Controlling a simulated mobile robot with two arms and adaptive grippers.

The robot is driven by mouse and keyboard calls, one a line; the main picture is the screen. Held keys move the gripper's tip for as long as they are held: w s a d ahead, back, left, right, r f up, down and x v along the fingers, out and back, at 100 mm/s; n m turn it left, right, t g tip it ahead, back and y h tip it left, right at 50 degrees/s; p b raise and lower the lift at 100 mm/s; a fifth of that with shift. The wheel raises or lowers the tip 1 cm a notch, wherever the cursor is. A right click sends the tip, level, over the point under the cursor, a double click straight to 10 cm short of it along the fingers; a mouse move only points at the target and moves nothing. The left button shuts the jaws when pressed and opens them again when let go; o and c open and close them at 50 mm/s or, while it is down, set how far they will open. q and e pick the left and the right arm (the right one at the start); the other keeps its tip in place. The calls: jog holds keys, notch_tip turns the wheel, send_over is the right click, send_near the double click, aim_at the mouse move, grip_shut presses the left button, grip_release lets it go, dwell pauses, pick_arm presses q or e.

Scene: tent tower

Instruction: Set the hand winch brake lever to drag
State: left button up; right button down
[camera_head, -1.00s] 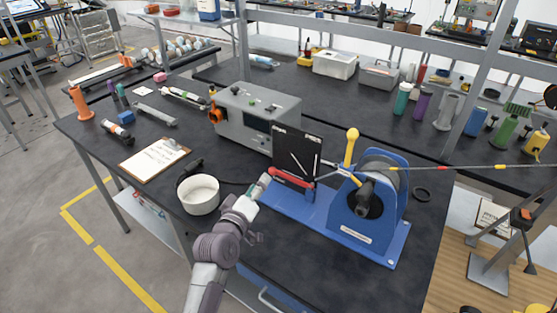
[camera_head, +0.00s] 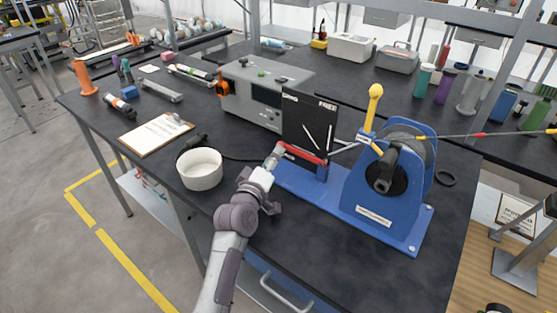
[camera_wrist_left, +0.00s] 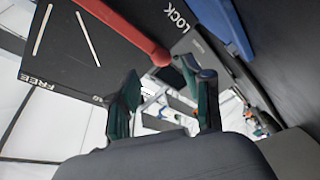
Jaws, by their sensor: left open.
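The blue hand winch (camera_head: 359,211) stands on the dark bench. Its black plate (camera_head: 309,118) carries white lines and FREE printed at the upper right. A red brake lever (camera_head: 305,154) runs along the plate's lower edge, its free end pointing left. In the left wrist view the red lever's (camera_wrist_left: 128,34) rounded end lies beside the word LOCK, while FREE is at the plate's far corner. My left gripper (camera_head: 271,163) is beside the lever's free end. In the left wrist view its two fingers (camera_wrist_left: 164,100) are apart, with the lever end just beyond them. My right gripper is not visible.
A yellow-knobbed handle (camera_head: 373,105) rises from the winch, and a line runs right from its drum. A white bowl (camera_head: 200,171) and a clipboard (camera_head: 155,134) sit left of my arm. A grey box (camera_head: 265,94) stands behind the plate. Bare bench lies in front of the winch.

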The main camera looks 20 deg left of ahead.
pick_arm(q)
jog(key=w, duration=0.1)
jog(key=w+b, duration=0.1)
jog(key=w, duration=0.2)
jog(key=shift+w+d+f, duration=0.1)
jog(key=shift+d+f, duration=0.05)
jog(key=shift+f, duration=0.2)
jog(key=shift+w+r+b, duration=0.15)
jog(key=shift+r+b, duration=0.05)
jog(key=shift+b, duration=0.1)
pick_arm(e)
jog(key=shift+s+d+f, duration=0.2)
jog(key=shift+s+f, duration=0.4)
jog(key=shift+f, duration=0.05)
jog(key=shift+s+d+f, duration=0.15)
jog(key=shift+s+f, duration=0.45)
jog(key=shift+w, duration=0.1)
pick_arm(q)
jog(key=shift+f, duration=0.1)
grip_shut()
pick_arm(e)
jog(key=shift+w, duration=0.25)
